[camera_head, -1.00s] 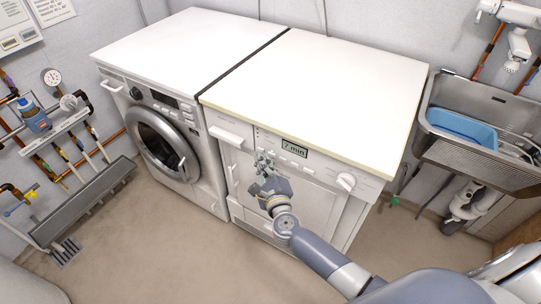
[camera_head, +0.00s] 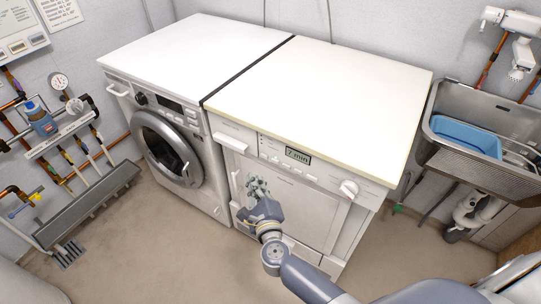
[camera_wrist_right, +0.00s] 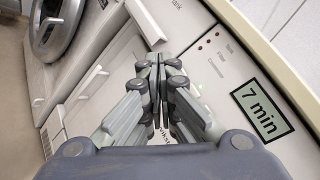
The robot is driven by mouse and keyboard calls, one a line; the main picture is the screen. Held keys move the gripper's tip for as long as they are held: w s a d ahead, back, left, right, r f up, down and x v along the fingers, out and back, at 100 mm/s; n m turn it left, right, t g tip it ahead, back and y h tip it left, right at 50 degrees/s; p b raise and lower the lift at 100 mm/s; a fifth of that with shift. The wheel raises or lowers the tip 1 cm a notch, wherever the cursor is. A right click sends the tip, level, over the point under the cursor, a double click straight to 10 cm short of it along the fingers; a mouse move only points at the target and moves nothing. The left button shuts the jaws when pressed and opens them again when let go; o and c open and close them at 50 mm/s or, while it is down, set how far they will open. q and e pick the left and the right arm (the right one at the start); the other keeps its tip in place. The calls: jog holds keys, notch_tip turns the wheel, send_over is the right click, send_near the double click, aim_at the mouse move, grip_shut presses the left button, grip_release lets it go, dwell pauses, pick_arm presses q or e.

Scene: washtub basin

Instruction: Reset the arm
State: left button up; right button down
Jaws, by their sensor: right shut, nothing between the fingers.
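My right gripper (camera_head: 257,185) is in front of the right-hand white machine (camera_head: 310,215), below its control panel. In the right wrist view the gripper (camera_wrist_right: 157,62) has its fingers together with nothing between them. The panel's display (camera_head: 297,155) reads "7 min"; it also shows large in the right wrist view (camera_wrist_right: 262,109), right of the fingers. The gripper hides part of the machine's front; whether it touches it I cannot tell. My left gripper is not in view.
A washing machine (camera_head: 205,185) with a round door stands directly left. The white tops (camera_head: 330,90) are bare. A metal sink (camera_head: 455,165) with a blue basin (camera_head: 466,137) stands at the right. Pipes and a floor trough (camera_head: 90,205) line the left wall. The floor in front is clear.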

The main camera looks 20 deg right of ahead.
jog(key=s+f+n+g+y+p, duration=0.1)
jog(key=s+f+n+g, duration=0.2)
jog(key=s+f+n, duration=0.55)
jog(key=s+d+f+n+g+y, duration=0.15)
jog(key=s+f+n, duration=0.3)
jog(key=f, duration=0.75)
jog(key=s+f+n+g+y+p, duration=0.1)
jog(key=s+f+n+g, duration=0.2)
jog(key=s+f+n, duration=0.55)
jog(key=s+d+f+n+g, duration=0.2)
jog(key=s+f+g, duration=0.1)
jog(key=s, duration=0.6)
jog(key=s+d+f+n+g+h, duration=0.1)
jog(key=s+d+f+n+g, duration=0.1)
jog(key=s+f, duration=0.4)
jog(key=s+d+f+n+g, duration=0.3)
jog(key=s+f+n, duration=0.1)
jog(key=s, duration=0.8)
jog(key=shift+s+d+f+g+h, duration=0.2)
jog(key=shift+f+g+h, duration=0.15)
jog(key=shift+f, duration=0.3)
jog(key=shift+w, duration=0.1)
